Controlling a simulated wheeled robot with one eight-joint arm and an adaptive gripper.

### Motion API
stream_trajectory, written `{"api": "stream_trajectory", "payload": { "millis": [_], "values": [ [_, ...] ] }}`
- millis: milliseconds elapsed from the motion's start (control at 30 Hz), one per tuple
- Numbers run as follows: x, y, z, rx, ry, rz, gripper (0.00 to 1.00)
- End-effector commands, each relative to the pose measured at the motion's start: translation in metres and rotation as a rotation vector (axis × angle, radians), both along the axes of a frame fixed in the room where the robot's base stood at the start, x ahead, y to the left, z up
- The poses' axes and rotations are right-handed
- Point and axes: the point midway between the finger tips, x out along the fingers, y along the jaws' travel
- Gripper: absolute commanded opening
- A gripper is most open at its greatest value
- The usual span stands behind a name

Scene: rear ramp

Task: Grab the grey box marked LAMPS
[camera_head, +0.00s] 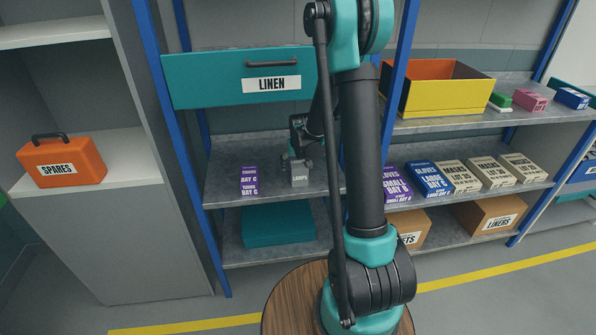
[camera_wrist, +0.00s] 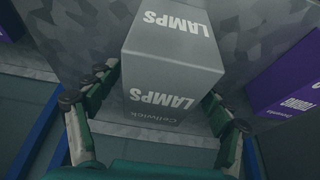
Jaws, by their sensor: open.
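The grey box marked LAMPS (camera_head: 299,178) stands upright on the middle shelf, under the LINEN drawer. In the wrist view the grey box (camera_wrist: 172,72) fills the middle, its LAMPS lettering upside down on two faces. My gripper (camera_head: 299,155) is at the top of the box in the head view. In the wrist view my gripper (camera_wrist: 154,112) is open, with its fingers on the left and right of the box. I cannot tell whether either finger touches it.
A purple box (camera_head: 248,181) stands left of the grey box; it shows at the right in the wrist view (camera_wrist: 287,82). Several cartons, including a purple gloves box (camera_head: 392,185), stand to the right. The teal LINEN drawer (camera_head: 215,80) is above.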

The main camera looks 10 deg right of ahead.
Motion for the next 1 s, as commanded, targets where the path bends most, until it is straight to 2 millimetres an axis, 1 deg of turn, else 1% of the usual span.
{"api": "stream_trajectory", "payload": {
  "millis": [100,200,1000],
  "values": [
    [0.004,0.0,-0.01,0.0,0.0,0.0,0.8],
    [0.005,0.0,-0.013,0.0,0.0,0.0,0.8],
    [0.005,0.0,-0.018,0.0,0.0,0.0,0.8]
  ]
}}
